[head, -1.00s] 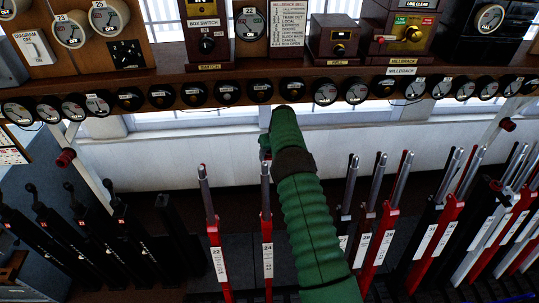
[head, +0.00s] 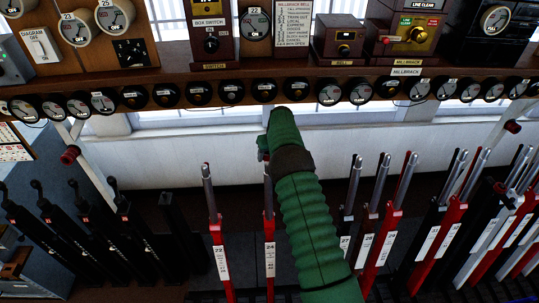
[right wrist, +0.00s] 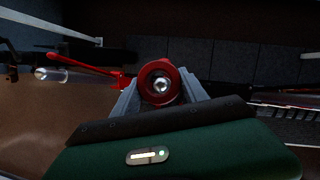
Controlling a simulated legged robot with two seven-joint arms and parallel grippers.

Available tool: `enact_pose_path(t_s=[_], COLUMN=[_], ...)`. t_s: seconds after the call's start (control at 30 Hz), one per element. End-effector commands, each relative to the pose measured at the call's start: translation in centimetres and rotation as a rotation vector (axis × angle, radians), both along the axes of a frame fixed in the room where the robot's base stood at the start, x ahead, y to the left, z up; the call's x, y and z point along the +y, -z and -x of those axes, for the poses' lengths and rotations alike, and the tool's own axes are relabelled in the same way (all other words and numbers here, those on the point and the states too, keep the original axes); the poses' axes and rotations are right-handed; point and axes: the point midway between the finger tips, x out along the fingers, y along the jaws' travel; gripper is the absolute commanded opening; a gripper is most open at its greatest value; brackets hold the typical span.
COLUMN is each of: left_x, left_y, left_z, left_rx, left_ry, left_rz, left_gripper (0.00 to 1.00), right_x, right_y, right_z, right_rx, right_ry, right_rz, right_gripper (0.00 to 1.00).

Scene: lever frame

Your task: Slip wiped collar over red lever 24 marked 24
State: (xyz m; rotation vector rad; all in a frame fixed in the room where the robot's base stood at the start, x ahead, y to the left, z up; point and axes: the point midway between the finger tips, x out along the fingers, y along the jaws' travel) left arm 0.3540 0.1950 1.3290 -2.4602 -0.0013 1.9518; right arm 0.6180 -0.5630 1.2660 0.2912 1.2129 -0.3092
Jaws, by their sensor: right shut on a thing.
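My right gripper (head: 264,148) is at the top of red lever 24 (head: 269,225), whose plate reads 24 (head: 270,258). In the right wrist view the gripper's two grey jaws (right wrist: 161,92) are shut on a red collar (right wrist: 148,76), one jaw on each side. A bright round metal tip (right wrist: 162,85) shows in the collar's hole, roughly centred. I cannot tell whether the collar is around the lever's handle or just above it. In the head view my green arm and hand hide the collar. My left gripper is not in view.
Red lever 22 (head: 221,262) stands close to the left. More levers (head: 383,225) stand to the right of my arm, and black levers (head: 105,235) at the far left. A wooden shelf (head: 290,68) with dials runs above.

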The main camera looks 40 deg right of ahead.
Motion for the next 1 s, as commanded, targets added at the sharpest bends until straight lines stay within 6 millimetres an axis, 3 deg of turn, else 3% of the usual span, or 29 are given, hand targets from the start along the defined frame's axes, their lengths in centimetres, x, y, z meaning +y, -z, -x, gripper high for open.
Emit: enact_pose_path(t_s=[1.0], left_x=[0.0], left_y=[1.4], left_z=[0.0], left_rx=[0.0], left_ry=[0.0], left_rz=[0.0], left_gripper=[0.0], right_x=[0.3], right_y=[2.3], right_z=[0.3], right_rx=[-0.001], right_ry=[0.0], right_rz=[0.0], right_gripper=[0.1])
